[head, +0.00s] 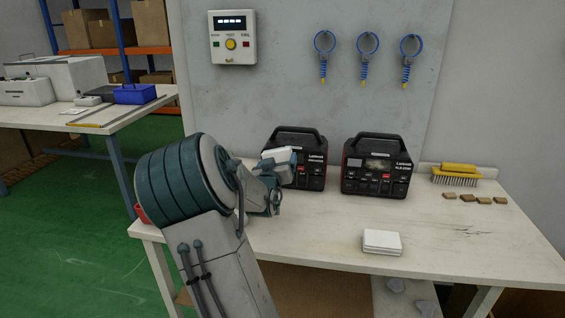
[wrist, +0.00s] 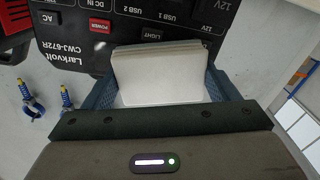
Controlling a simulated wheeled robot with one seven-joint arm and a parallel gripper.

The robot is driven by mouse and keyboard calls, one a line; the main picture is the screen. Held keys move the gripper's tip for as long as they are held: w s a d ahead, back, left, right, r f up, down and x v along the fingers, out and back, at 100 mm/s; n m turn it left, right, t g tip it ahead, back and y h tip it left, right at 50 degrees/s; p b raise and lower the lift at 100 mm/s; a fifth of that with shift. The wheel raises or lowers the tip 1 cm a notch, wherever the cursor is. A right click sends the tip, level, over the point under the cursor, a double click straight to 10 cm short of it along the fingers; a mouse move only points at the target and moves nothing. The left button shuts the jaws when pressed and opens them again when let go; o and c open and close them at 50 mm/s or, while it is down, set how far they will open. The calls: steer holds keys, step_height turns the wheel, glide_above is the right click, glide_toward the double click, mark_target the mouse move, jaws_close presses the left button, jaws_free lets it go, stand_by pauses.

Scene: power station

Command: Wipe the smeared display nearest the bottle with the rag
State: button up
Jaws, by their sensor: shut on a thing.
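My gripper (head: 275,168) is shut on a folded white rag (wrist: 160,80), in front of the left power station (head: 314,172). The rag also shows in the head view (head: 283,153). In the wrist view this black station (wrist: 85,35) appears upside down, labelled Larkvolt CWJ-672R; the rag covers part of its front. I cannot tell whether the rag touches it. Its display is hidden in both views. The right power station (head: 377,166) stands beside it, its display (head: 378,164) looking smeared. I cannot make out a bottle.
A white folded stack (head: 382,242) lies on the workbench (head: 330,245). A yellow brush (head: 457,174) and several small brown blocks (head: 476,200) are at right. Blue rings (head: 367,45) hang above. A red object (head: 141,214) is mostly hidden behind my arm. The bench front right is clear.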

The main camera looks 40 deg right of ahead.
steer(key=shift+s, duration=0.1)
steer(key=shift+p+v, duration=0.35)
steer(key=shift+v, duration=2.6)
